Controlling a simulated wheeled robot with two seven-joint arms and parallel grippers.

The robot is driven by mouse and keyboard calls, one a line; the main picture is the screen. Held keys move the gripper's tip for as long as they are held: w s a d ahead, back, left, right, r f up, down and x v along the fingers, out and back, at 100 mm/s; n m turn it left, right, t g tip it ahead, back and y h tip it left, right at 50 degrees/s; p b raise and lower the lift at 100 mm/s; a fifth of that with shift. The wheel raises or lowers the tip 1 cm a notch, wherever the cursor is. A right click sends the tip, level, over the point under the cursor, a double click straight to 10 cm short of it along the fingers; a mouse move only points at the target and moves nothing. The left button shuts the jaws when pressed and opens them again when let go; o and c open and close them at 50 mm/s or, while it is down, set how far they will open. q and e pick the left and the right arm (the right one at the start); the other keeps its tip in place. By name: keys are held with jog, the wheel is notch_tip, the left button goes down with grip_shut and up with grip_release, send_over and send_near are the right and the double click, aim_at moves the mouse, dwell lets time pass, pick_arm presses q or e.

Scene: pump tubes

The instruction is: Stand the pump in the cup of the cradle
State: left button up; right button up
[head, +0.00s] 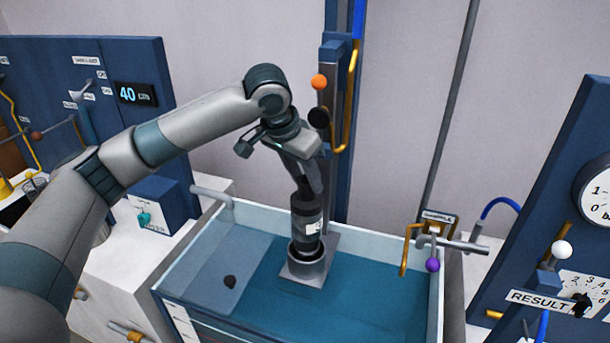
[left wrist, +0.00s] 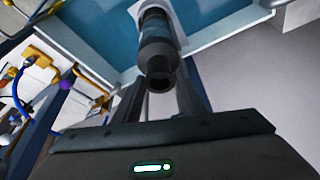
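The pump (head: 306,213), a dark cylinder with a pale label, stands about upright over the cradle (head: 307,268), a grey cup on a square plate in the blue tank. Its lower end appears to be inside the cup; how deep it sits cannot be told. My left gripper (head: 309,188) reaches down to the pump's upper end. In the left wrist view the pump (left wrist: 158,50) fills the space between the two fingers, which appear shut on it. The cradle plate (left wrist: 190,22) shows beyond it. My right gripper is not in view.
The tank (head: 370,303) has pale raised walls around the cradle. A dark lump (head: 230,282) lies on its left part. A blue post (head: 342,120) with an orange ball (head: 320,82) rises behind the cradle. Pipes with a purple ball (head: 432,265) stand at the right wall.

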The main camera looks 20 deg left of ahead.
pick_arm(q)
jog(key=shift+o, duration=0.8)
jog(key=shift+s+r, duration=0.1)
jog(key=shift+s, duration=0.05)
jog(key=shift+a+r, duration=0.1)
jog(key=shift+r, duration=0.35)
jog(key=b+v, duration=0.3)
jog(key=v, duration=0.8)
jog(key=shift+s, duration=0.15)
jog(key=shift+c, duration=0.5)
